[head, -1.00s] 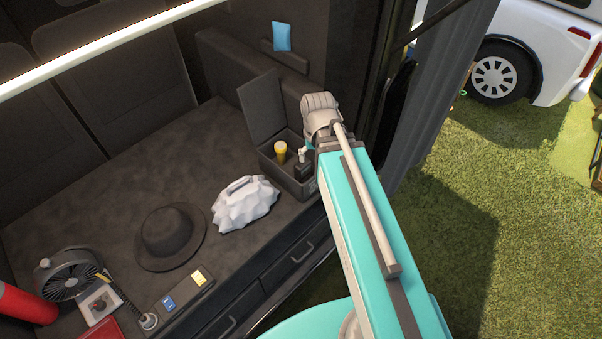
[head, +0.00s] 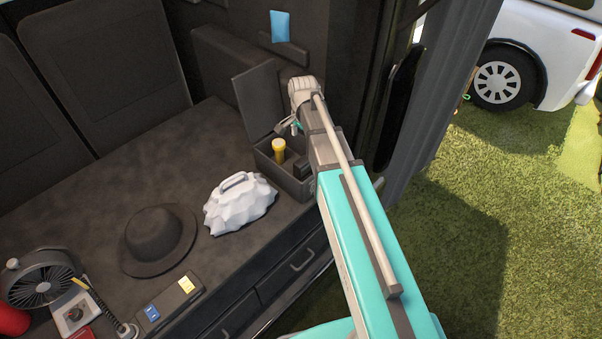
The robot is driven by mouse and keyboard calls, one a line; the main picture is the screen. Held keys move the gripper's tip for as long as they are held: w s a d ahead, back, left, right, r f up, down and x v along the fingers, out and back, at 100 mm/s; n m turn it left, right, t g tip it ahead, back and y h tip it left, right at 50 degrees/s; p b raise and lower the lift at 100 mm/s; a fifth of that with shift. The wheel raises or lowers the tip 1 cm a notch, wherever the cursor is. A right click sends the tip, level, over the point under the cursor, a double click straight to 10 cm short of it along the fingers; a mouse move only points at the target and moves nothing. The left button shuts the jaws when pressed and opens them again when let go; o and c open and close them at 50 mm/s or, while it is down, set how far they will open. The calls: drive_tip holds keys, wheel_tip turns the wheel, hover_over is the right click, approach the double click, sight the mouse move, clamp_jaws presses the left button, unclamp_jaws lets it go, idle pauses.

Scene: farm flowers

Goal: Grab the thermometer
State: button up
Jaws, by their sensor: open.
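I cannot make out a clear thermometer. The open dark box (head: 268,181) on the bench holds a yellow-topped cylinder (head: 279,150) and a small dark item (head: 302,168), partly hidden by my arm. I cannot tell what that dark item is. My gripper (head: 288,128) is small in the picture, above the back of the box near its raised lid. It is open and looks empty.
The box's lid (head: 259,102) stands open. On the bench are a white crumpled-looking bag (head: 238,205), a dark hat (head: 158,240), a grey fan (head: 40,281) and a dark device with yellow and blue labels (head: 168,301). A blue packet (head: 280,26) is on the wall.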

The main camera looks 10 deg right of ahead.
sight(302, 161)
drive_tip(key=shift+f, duration=0.1)
wheel_tip(302, 161, down, 8)
drive_tip(key=b, duration=0.8)
drive_tip(key=shift+f+b, duration=0.2)
drive_tip(key=shift+b, duration=0.15)
idle(0.5)
drive_tip(key=shift+s+a+f+b, duration=0.1)
drive_tip(key=shift+f+b, duration=2.5)
clamp_jaws()
